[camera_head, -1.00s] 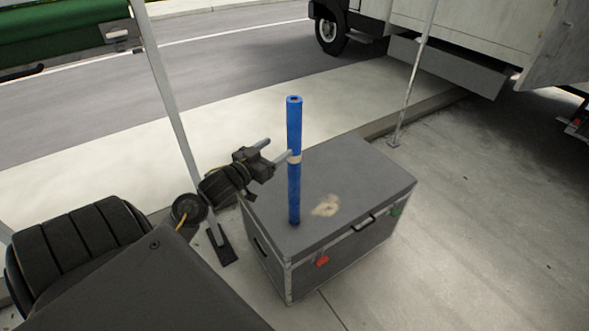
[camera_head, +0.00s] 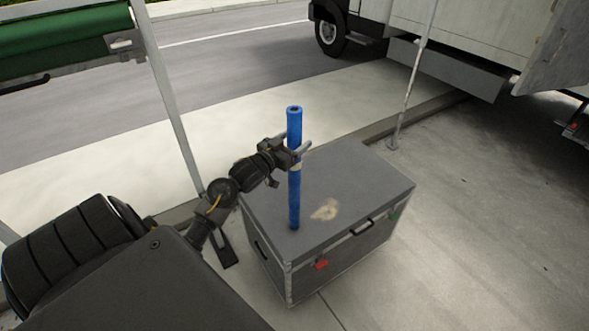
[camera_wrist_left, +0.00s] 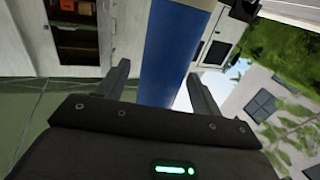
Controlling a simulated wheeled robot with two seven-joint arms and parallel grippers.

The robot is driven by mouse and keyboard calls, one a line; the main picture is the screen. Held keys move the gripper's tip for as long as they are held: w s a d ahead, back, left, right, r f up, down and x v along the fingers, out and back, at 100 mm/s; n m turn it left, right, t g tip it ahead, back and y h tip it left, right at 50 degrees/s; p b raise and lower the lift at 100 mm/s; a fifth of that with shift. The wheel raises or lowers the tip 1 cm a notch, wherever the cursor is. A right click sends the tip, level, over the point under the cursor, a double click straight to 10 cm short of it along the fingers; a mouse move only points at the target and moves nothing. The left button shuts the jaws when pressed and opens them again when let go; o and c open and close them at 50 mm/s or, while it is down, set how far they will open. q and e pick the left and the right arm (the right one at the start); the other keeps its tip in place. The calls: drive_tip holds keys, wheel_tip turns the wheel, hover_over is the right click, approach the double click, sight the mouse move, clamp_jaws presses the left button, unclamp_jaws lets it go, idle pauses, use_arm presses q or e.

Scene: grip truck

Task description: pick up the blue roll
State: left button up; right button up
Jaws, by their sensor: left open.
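The blue roll (camera_head: 294,200) stands upright on top of a grey case, near its left front part. A pale band shows around its middle, partly hidden by the fingers. My left gripper (camera_head: 300,150) is open, at about the roll's upper middle, with one finger on each side of it. In the left wrist view the blue roll (camera_wrist_left: 170,58) runs between the two open fingers (camera_wrist_left: 160,88). I cannot tell whether either finger touches it. My right gripper is not in view.
The grey case (camera_head: 365,185) has a pale patch (camera_head: 325,210) on its lid. A thin pole (camera_head: 415,75) stands behind it, and a metal post (camera_head: 168,95) stands to the left. A white truck (camera_head: 480,35) is at the back right. Pavement at the right is clear.

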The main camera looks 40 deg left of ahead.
use_arm(q)
drive_tip(key=shift+w, duration=1.15)
drive_tip(key=shift+s, duration=0.1)
clamp_jaws()
